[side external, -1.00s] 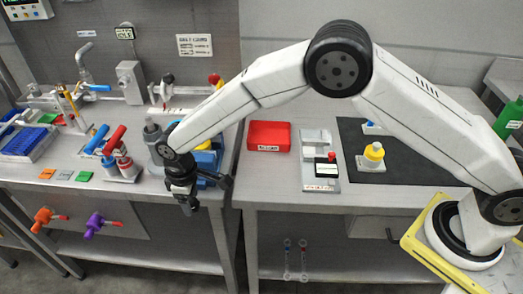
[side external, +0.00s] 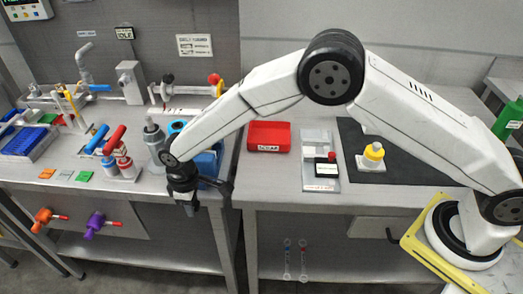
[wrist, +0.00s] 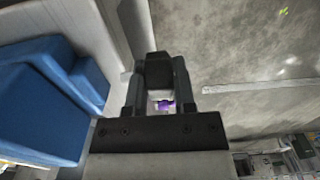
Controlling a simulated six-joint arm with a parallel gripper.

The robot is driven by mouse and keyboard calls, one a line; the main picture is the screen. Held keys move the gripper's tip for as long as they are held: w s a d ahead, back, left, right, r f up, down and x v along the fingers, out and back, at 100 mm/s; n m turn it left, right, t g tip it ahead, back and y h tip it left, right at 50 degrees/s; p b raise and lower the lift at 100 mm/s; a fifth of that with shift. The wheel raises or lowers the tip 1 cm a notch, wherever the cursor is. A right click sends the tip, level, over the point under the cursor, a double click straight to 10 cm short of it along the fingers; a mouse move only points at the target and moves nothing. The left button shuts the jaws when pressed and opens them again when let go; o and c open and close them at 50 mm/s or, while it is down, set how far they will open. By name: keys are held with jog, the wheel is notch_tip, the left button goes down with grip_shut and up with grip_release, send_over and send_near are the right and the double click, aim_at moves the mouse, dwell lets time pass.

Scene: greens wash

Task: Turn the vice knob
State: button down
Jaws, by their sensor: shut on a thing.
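The blue vice (side external: 207,163) stands at the right front edge of the left bench. Its blue body also fills the left of the wrist view (wrist: 40,105). My gripper (side external: 188,207) is at the front of the vice, beyond the bench edge, pointing down. In the wrist view, the gripper's fingers close around a dark block, which appears to be the vice knob (wrist: 158,70). The side view does not show the knob clearly, as my gripper and wrist cover it. The knob's angle cannot be read.
Orange (side external: 44,217) and purple (side external: 95,222) valve handles stick out below the bench front. Red-handled and blue-handled fittings (side external: 120,163) and a grey bottle (side external: 153,137) stand left of the vice. A red tray (side external: 268,147) is on the right bench, past a gap.

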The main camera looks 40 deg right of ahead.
jog(key=shift+t+y, duration=0.5)
jog(key=shift+y, duration=0.1)
jog(key=shift+s+a+t+y, duration=0.1)
jog(key=shift+s+t+y, duration=0.05)
jog(key=shift+t+y, duration=0.65)
jog(key=shift+t+y, duration=0.3)
jog(key=shift+t, duration=0.1)
jog(key=shift+c, duration=2.2)
grip_release()
jog(key=shift+d+r, duration=0.1)
jog(key=shift+d, duration=0.1)
jog(key=v, duration=0.7)
jog(key=shift+r, duration=0.25)
